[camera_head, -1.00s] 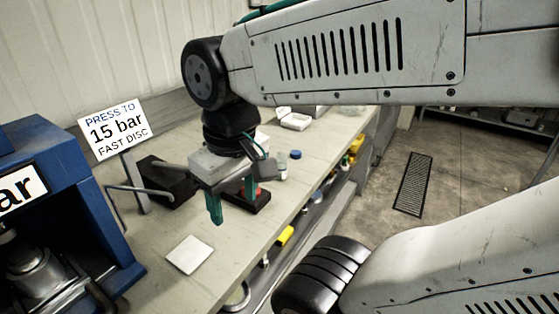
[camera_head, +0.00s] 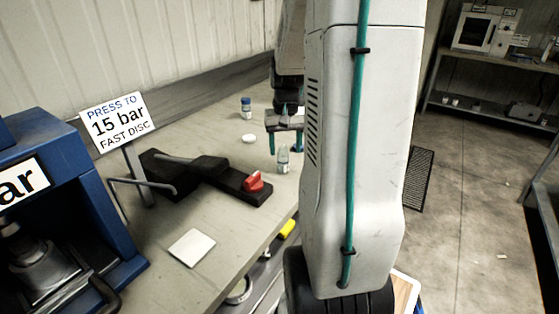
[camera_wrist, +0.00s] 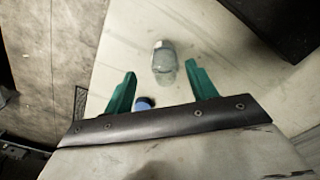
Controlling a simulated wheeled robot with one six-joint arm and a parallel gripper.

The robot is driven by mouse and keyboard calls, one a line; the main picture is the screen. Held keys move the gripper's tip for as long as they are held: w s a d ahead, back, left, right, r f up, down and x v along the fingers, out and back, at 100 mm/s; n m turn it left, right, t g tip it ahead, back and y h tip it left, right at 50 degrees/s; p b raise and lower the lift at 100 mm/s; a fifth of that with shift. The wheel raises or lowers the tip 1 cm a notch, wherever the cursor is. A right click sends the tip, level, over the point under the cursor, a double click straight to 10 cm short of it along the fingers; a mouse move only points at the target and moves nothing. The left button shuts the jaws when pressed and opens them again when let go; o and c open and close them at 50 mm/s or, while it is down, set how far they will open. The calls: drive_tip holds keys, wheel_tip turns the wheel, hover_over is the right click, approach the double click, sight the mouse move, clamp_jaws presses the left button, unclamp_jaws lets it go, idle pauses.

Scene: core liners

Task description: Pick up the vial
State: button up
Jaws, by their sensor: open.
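The small clear vial (camera_head: 283,163) stands upright on the bench, to the right of the red knob. In the wrist view the vial (camera_wrist: 164,67) shows at and just beyond the fingertips, roughly between them and closer to the right finger. My gripper (camera_head: 285,142) is open and empty, with green fingers, and appears just behind and above the vial in the head view. In the wrist view my gripper (camera_wrist: 160,72) has its fingers spread, with pale bench between them. I cannot tell the exact height gap.
A black device with a red knob (camera_head: 254,182) lies left of the vial. A blue-capped bottle (camera_head: 246,107) and a white round dish (camera_head: 249,138) stand farther back. A blue disc (camera_wrist: 143,103) shows near my palm. A white square (camera_head: 191,248) lies on the front bench, beside the blue press (camera_head: 75,215).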

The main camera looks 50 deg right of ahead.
sight(283, 163)
drive_tip(key=f, duration=0.6)
drive_tip(key=shift+w+a, duration=0.15)
drive_tip(key=shift+a, duration=0.15)
drive_tip(key=c, duration=1.1)
